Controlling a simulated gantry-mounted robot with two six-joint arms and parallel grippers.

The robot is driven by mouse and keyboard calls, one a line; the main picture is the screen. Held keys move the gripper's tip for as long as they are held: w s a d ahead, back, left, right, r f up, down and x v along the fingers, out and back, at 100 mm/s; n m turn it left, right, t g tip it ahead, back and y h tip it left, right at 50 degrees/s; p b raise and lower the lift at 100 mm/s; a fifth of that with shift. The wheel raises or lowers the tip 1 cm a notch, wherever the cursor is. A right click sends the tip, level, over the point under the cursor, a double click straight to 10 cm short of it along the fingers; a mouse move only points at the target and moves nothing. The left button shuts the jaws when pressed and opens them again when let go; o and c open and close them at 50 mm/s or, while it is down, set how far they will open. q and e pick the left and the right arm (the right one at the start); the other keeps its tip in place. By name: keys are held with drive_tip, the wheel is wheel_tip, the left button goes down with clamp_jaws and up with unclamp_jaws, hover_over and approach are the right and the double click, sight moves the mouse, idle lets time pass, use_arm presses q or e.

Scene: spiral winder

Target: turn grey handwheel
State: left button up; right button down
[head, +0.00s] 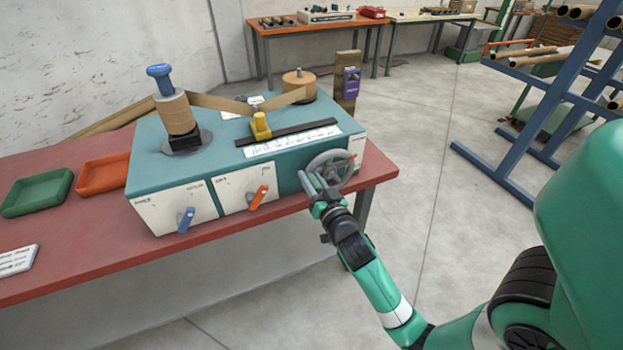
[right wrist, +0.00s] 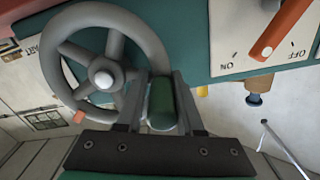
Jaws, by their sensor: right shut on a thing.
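The grey handwheel (head: 335,160) sits on the front right corner of the teal winder (head: 290,174). It also shows in the right wrist view (right wrist: 110,13), with spokes and a light hub cap. My right gripper (head: 312,184) is at the wheel's lower left side in the head view. In the right wrist view its two fingers (right wrist: 160,82) stand on either side of a dark green grip (right wrist: 161,106) at the wheel's rim, and they are shut on it. The grip is mostly hidden in the head view. My left gripper is out of view.
The winder's front has a blue lever (head: 186,219) and an orange lever (head: 258,197), left of the wheel. A green tray (head: 37,208) and an orange tray (head: 102,187) lie on the red table (head: 60,274). A blue rack (head: 540,115) stands right. The floor between is open.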

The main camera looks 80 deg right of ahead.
drive_tip(key=shift+w+f, duration=0.1)
drive_tip(key=c, duration=1)
unclamp_jaws()
drive_tip(key=o, duration=0.4)
drive_tip(key=shift+w+a, duration=0.1)
drive_tip(key=v, duration=1.1)
drive_tip(key=shift+s+a, duration=0.2)
drive_tip(key=shift+s, duration=0.1)
